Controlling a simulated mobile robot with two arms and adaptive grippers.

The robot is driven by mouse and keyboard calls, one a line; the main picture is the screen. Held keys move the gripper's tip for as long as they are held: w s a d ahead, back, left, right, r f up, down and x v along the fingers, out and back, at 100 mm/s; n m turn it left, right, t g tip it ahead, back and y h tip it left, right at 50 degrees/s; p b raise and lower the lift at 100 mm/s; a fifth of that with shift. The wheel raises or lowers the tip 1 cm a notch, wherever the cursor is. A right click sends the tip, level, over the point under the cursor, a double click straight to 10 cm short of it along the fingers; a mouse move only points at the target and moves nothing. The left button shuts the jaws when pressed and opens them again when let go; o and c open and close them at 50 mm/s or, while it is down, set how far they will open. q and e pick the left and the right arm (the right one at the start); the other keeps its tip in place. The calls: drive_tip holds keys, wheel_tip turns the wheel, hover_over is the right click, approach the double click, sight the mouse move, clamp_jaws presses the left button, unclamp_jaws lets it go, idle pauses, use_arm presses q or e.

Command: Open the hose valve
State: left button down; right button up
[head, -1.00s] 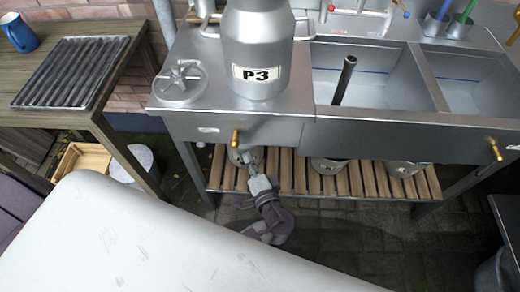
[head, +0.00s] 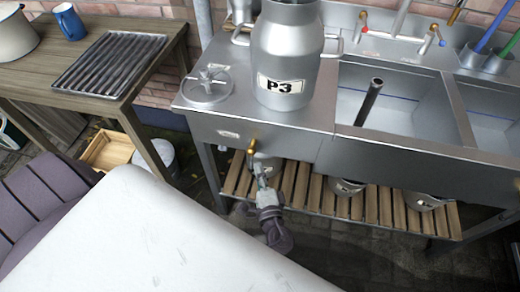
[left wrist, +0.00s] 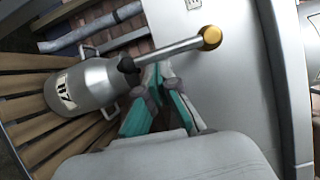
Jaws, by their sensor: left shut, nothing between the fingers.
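The hose valve appears to be the brass-knobbed lever (head: 252,146) at the front of the metal sink unit, below its left end. In the left wrist view it is a grey metal rod with a round brass knob (left wrist: 210,38) and a dark far end. My left gripper (head: 261,174) is shut and empty, just below the knob in the head view. In the left wrist view its fingertips (left wrist: 158,70) are close under the rod; I cannot tell whether they touch it. My right gripper is not in view.
A milk can marked P3 (head: 286,55) stands on the sink unit beside a round lid (head: 207,86). A slatted shelf (head: 300,188) below holds several metal vessels. A wooden table with a ribbed tray (head: 110,61) stands left. A large pale surface fills the lower left.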

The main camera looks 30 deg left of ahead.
use_arm(q)
drive_tip(key=v, duration=1.2)
drive_tip(key=s+a+f+m+g+h+p, duration=0.1)
drive_tip(key=s+a+f+g+h, duration=0.15)
drive_tip(key=f, duration=0.45)
drive_tip(key=s+a+f+g+h+p, duration=0.1)
drive_tip(key=s+f+g, duration=0.2)
drive_tip(key=f, duration=0.4)
drive_tip(key=s+a+f+m+g+h+p, duration=0.1)
drive_tip(key=s+a+f+g+h, duration=0.1)
drive_tip(key=f, duration=0.6)
drive_tip(key=s+a+f+n+g+h+p, duration=0.1)
drive_tip(key=s+f+n+g+h, duration=0.1)
drive_tip(key=s, duration=0.7)
drive_tip(key=s+a+f+n+g+h+p, duration=0.2)
drive_tip(key=s+f+n+g+h, duration=0.1)
drive_tip(key=s+f+n+h, duration=0.2)
drive_tip(key=s+f+n, duration=0.2)
drive_tip(key=s+f, duration=0.1)
drive_tip(key=shift+s+f+n, duration=0.3)
drive_tip(key=shift+s, duration=0.1)
